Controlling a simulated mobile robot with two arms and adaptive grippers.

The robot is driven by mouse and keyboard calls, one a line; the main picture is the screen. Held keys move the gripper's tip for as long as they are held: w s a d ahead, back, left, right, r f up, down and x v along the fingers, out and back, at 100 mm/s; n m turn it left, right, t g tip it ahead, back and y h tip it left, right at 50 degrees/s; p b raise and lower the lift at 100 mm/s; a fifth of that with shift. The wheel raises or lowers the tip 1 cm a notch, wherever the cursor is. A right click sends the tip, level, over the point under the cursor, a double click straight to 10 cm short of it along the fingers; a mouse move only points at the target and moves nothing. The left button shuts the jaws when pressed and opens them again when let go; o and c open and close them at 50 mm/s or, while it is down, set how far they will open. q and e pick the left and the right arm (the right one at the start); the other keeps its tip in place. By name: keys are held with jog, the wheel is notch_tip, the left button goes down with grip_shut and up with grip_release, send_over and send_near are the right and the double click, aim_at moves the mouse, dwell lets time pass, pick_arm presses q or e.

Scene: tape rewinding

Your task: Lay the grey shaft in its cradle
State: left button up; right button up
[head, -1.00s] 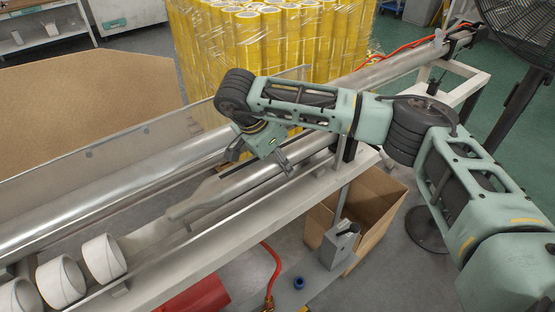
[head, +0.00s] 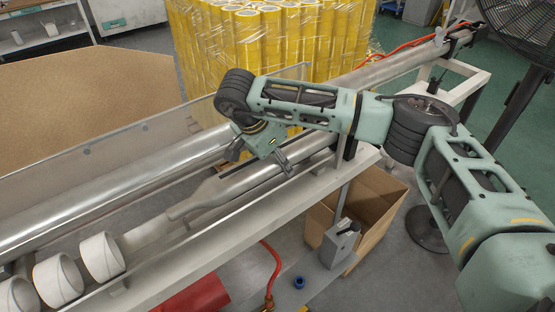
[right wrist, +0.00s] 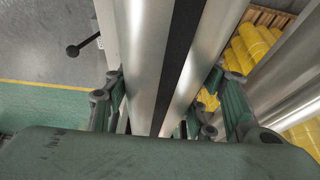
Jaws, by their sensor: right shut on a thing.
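The grey shaft (head: 245,183) is a long metal bar lying along the machine, with a narrower stepped end at lower left. My right gripper (head: 262,156) reaches down over it, one finger on each side, and is shut on it. In the right wrist view the shaft (right wrist: 145,45) runs between the fingers of the gripper (right wrist: 165,85), with a black band along it. A dark bracket (head: 347,150) stands by the shaft's right end. I cannot tell whether the shaft rests in its cradle. My left gripper is out of view.
A long shiny roller (head: 120,190) runs behind the shaft, beside a clear panel (head: 100,160). Several white cores (head: 100,256) sit at lower left. Yellow tape rolls (head: 260,50) are stacked behind. An open cardboard box (head: 375,215) stands below the pale frame rail (head: 235,240).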

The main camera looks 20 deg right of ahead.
jog(key=shift+f+b, duration=0.15)
jog(key=shift+b, duration=0.2)
dwell(0.4)
jog(key=o, duration=1.8)
